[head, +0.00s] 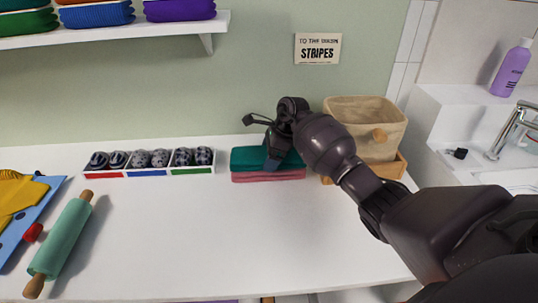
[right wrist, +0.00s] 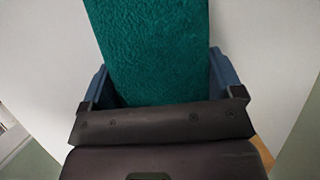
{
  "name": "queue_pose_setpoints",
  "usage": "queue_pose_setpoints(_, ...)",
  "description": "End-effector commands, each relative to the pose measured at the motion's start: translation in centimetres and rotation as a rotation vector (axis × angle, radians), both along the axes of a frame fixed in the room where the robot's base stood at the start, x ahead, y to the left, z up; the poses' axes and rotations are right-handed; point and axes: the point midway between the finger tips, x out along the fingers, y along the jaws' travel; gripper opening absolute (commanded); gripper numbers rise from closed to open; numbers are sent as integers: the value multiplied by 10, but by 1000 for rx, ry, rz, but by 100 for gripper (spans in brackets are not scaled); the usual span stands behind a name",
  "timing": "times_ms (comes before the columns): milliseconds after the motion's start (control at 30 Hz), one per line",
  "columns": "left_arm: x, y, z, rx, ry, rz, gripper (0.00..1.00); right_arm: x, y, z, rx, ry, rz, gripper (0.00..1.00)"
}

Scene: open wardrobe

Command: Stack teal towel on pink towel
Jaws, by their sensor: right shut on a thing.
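The teal towel (head: 247,158) is folded and lies flat directly above the folded pink towel (head: 268,177) on the white counter. Their edges line up closely and no gap shows between them. My right gripper (head: 274,160) reaches down over the teal towel and is shut on it. In the right wrist view the teal towel (right wrist: 155,50) runs between the two blue fingers of the gripper (right wrist: 160,85). The pink towel does not show in that view. My left gripper is in no view.
A beige fabric bin (head: 350,112) in a wooden tray stands just right of the towels, behind my right arm. Left are small compartments of rolled socks (head: 150,160) and a rolling pin (head: 62,235). A shelf (head: 120,33) hangs above. The counter's front middle is clear.

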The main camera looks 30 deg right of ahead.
Motion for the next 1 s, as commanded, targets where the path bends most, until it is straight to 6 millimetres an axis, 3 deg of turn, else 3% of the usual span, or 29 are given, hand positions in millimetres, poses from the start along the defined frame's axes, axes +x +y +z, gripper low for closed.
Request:
queue_pose_setpoints(333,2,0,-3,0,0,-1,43,0,0,-4,-1,0,0,73)
queue_pose_setpoints(367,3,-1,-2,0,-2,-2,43,0,0,-4,0,-1,0,91)
queue_pose_setpoints(433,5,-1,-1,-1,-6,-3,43,0,0,-3,0,-1,0,100)
queue_pose_setpoints(1000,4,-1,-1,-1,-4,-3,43,0,0,-4,0,0,0,100)
